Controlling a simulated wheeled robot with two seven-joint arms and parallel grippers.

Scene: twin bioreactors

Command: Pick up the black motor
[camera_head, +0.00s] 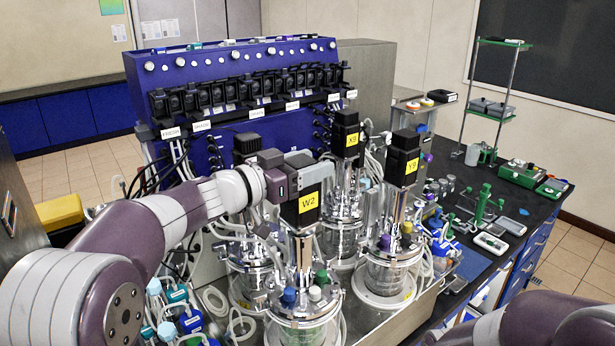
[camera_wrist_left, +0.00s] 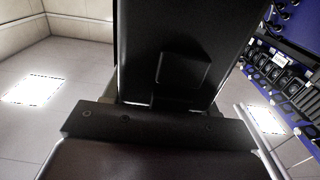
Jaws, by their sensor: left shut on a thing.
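Several black motors stand on top of the glass bioreactor vessels. The black motor with the yellow W2 label (camera_head: 308,212) is at the front, upright over the front vessel (camera_head: 303,318). My left gripper (camera_head: 300,178) is shut on this W2 motor near its top. In the left wrist view a black motor body (camera_wrist_left: 178,50) fills the middle, close against the gripper. Other black motors, labelled X9 (camera_head: 346,136) and Y9 (camera_head: 403,160), stand behind and to the right. Whether the W2 motor is lifted off its vessel, I cannot tell. My right gripper is out of view.
A blue control unit (camera_head: 235,65) with black pumps stands behind the vessels. Tubes and cables crowd the left side. A dark bench (camera_head: 477,182) on the right holds small tools and a green-shelved stand (camera_head: 504,42). Vessels and motors stand close together.

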